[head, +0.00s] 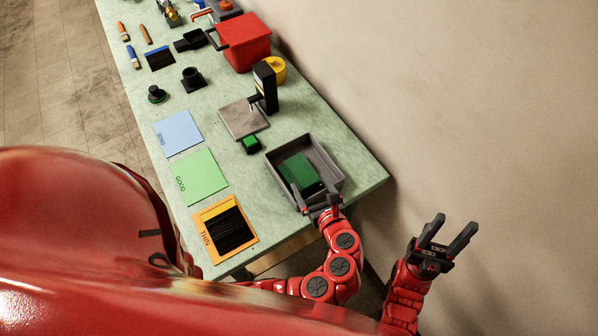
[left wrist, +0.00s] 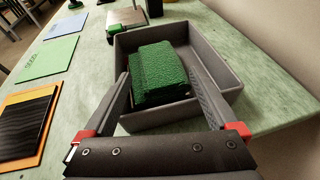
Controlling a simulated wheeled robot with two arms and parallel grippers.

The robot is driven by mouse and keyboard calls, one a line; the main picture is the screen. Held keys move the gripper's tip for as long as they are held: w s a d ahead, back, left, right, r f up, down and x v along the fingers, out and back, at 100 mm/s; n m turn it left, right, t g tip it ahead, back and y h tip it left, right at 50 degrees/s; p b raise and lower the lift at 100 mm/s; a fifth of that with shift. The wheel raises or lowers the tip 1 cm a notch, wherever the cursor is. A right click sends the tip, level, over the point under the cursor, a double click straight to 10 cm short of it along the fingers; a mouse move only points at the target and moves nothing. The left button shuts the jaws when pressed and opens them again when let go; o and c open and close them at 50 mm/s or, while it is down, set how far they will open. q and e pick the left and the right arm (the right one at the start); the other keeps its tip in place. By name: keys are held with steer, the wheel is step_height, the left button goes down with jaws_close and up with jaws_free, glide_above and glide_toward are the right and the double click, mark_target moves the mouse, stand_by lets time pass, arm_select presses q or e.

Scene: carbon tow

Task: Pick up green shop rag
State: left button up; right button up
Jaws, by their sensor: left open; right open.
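The green shop rag (head: 299,173) lies folded in a stack inside a grey tray (head: 329,167) near the table's near right end. In the left wrist view the rag (left wrist: 162,72) sits ahead of and between my open fingers, inside the tray (left wrist: 222,66). My left gripper (head: 320,200) is open at the tray's near wall. It also shows in the left wrist view (left wrist: 162,95), with no rag between its fingertips that I can be sure of. My right gripper (head: 449,232) is open and empty, off the table to the right.
An orange THIN mat (head: 205,217) with black strips, a green GOOD mat (head: 199,177) and a blue mat (head: 178,132) line the table's left side. A scale-like plate (head: 243,118), a black device (head: 265,88), a small green block (head: 250,144) and a red bin (head: 243,42) stand beyond the tray.

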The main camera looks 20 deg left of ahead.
mark_target(302, 171)
arm_select(q)
steer(key=p+x, duration=0.2)
steer(key=x, duration=0.3)
steer(key=shift+a, duration=0.15)
steer(key=shift+w+a+f, duration=0.1)
steer(key=shift+w, duration=0.1)
steer(key=c, duration=1.3)
step_height(302, 171, up, 9)
steer(key=shift+r+b, duration=0.1)
steer(key=shift+b, duration=0.7)
steer(key=shift+w+f+b, duration=0.1)
steer(key=shift+f+b, duration=1.65)
steer(key=shift+f, duration=2.25)
steer(key=shift+c, duration=0.2)
